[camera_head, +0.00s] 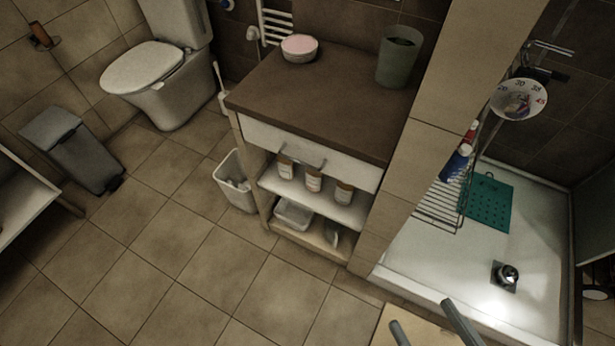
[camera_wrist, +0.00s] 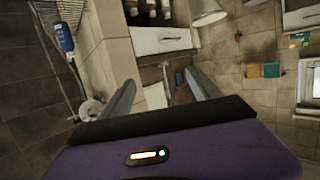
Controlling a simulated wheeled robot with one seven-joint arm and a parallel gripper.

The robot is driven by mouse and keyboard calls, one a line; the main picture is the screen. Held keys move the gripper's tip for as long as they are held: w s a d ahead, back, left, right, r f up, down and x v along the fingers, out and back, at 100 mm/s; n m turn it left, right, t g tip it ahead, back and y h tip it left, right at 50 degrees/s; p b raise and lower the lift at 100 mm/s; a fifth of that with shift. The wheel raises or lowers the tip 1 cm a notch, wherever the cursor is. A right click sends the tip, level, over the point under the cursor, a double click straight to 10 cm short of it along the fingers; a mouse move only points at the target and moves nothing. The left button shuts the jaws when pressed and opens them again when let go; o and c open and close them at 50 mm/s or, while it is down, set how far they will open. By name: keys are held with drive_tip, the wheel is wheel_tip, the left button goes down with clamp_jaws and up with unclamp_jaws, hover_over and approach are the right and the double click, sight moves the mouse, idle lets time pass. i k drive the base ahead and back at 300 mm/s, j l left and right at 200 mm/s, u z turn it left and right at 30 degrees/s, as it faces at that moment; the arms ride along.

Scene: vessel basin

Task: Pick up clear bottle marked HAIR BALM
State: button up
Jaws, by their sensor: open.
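Three small bottles with pale labels stand in a row on the open shelf under the drawer: a left one (camera_head: 286,168), a middle one (camera_head: 313,179) and a right one (camera_head: 344,193). Their print is too small to read, so I cannot tell which is marked HAIR BALM. Bottles, cut off by the frame, also show at the top of the wrist view (camera_wrist: 151,10). My gripper (camera_head: 421,313) is at the bottom of the head view, well apart from the shelf. In the wrist view its fingers (camera_wrist: 160,78) are spread with nothing between them.
The brown-topped cabinet (camera_head: 325,100) bears a pink-topped bowl (camera_head: 299,48) and a green cup (camera_head: 399,57). A tiled wall (camera_head: 420,150) separates it from the shower tray (camera_head: 430,262). A wire rack (camera_head: 440,205) holds a blue bottle (camera_head: 456,164).

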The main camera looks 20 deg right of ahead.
sight(313, 179)
drive_tip(key=i+j, duration=0.15)
drive_tip(key=j, duration=0.25)
drive_tip(key=i+j+z, duration=0.15)
drive_tip(key=j, duration=0.65)
drive_tip(key=i+j+z, duration=0.15)
drive_tip(key=j, duration=0.3)
drive_tip(key=i+j, duration=0.1)
drive_tip(key=j, duration=0.3)
drive_tip(key=z, duration=0.05)
